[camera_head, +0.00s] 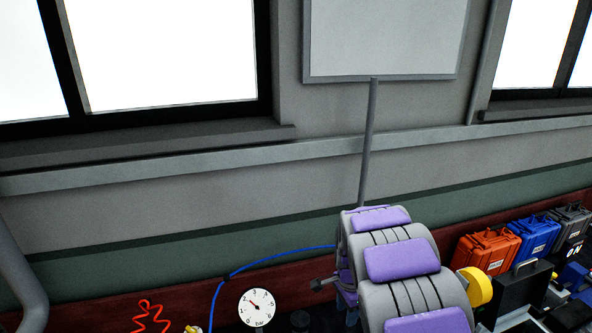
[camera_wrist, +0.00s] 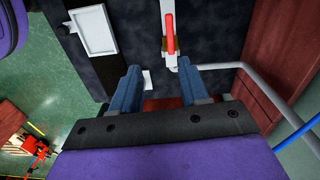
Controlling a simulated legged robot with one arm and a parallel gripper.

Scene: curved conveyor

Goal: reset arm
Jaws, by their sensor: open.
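My gripper (camera_wrist: 159,84) shows in the wrist view with its two blue-grey fingers apart and nothing visible between them. The fingers point toward a dark panel (camera_wrist: 215,35). A red-handled lever (camera_wrist: 170,32) on a white mount stands a little beyond and right of the gap between the fingers. In the head view a grey and purple segmented arm, which looks like my own, rises at the lower right. I cannot make out the gripper's fingers in the head view.
A pressure gauge (camera_head: 257,307) and a blue hose (camera_head: 280,256) are at the lower middle. Orange (camera_head: 486,253), blue (camera_head: 532,237) and grey (camera_head: 570,222) cases line the right. A pale pipe (camera_wrist: 265,72) runs right of the fingers. Green floor (camera_wrist: 48,75) shows at left.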

